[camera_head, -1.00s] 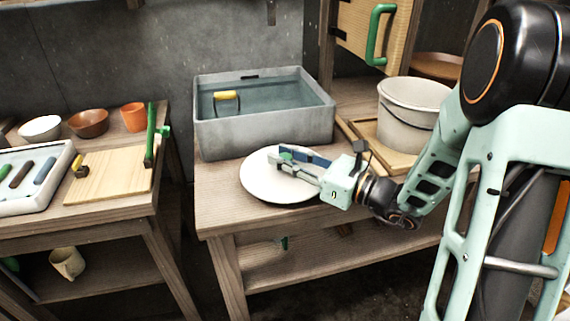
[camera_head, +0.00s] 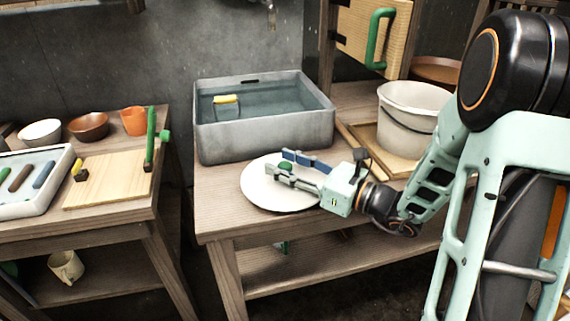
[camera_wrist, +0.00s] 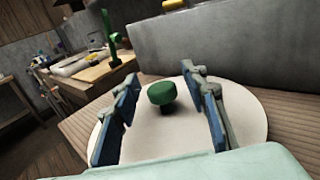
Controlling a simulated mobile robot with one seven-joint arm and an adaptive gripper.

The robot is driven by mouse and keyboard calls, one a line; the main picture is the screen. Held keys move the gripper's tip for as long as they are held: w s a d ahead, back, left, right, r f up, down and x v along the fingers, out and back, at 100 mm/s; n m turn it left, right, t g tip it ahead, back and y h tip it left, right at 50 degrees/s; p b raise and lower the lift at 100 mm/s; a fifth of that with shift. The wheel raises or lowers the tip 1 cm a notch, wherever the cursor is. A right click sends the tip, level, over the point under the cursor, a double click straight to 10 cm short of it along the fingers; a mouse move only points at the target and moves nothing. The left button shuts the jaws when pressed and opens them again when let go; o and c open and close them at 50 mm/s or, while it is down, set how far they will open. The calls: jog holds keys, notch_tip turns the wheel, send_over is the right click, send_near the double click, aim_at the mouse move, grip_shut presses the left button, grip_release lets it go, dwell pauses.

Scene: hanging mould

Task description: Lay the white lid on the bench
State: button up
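The white lid (camera_head: 259,192) is a round disc with a green knob (camera_head: 285,167). It lies flat on the wooden bench (camera_head: 216,214), in front of the grey basin. My gripper (camera_head: 279,163) is over the lid with its fingers apart, one on each side of the knob. In the wrist view the green knob (camera_wrist: 162,95) stands between the two blue-padded fingers with a gap on both sides. The white lid (camera_wrist: 245,105) spreads beneath them there. My gripper hides the lid's right part in the head view.
The grey basin (camera_head: 265,137) with water and a yellow-handled thing stands behind the lid. A white bucket (camera_head: 412,115) is to the right on a board. A side table at left holds bowls, a tray (camera_head: 28,205) and a cutting board (camera_head: 105,187).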

jog(key=p+v, duration=0.1)
jog(key=v, duration=1.1)
jog(key=shift+p, duration=0.4)
jog(key=shift+w, duration=0.1)
